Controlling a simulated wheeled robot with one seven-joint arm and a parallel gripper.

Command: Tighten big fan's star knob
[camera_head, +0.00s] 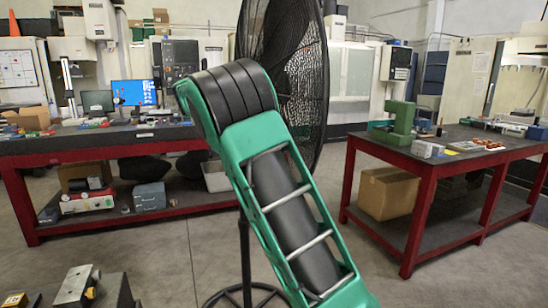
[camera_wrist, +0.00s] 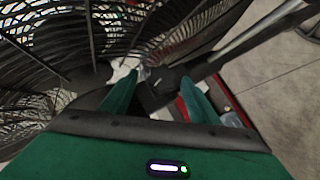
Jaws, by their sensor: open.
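The big black fan stands behind my green arm in the head view; its round wire cage (camera_head: 305,95) is seen nearly edge-on. Its thin stand ends in a round base (camera_head: 222,298) on the floor. In the wrist view the cage (camera_wrist: 60,45) fills the upper left, close to my gripper. My gripper (camera_wrist: 160,77) has its two green fingers spread apart. A dark part of the fan (camera_wrist: 168,88) shows between and just beyond the fingertips. I cannot tell whether it is the star knob, or whether the fingers touch it. My gripper is hidden in the head view.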

